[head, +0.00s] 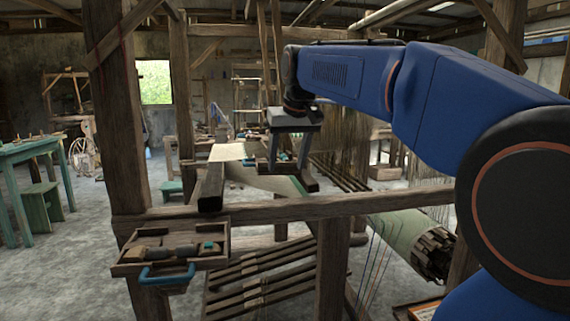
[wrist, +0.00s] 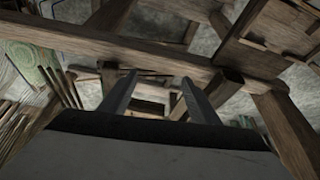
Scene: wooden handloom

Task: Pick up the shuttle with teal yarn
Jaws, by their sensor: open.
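A shallow wooden tray (head: 119,270) is fixed at the left end of the loom's front beam in the head view. Wooden pieces lie in it, and a small teal patch (head: 208,246) at its right end looks like the teal yarn of a shuttle. The shuttle's full outline is too small to make out. My gripper (head: 288,166) hangs above the loom beam, up and to the right of the tray, with its fingers pointing down. In the wrist view my gripper (wrist: 158,78) has its fingers apart with nothing between them. I cannot make out the shuttle there.
The front beam (head: 370,202) and a thick post (head: 128,130) stand near the tray. A cloth roll (head: 405,232) is at right. A green table (head: 25,150) stands far left, with open floor between.

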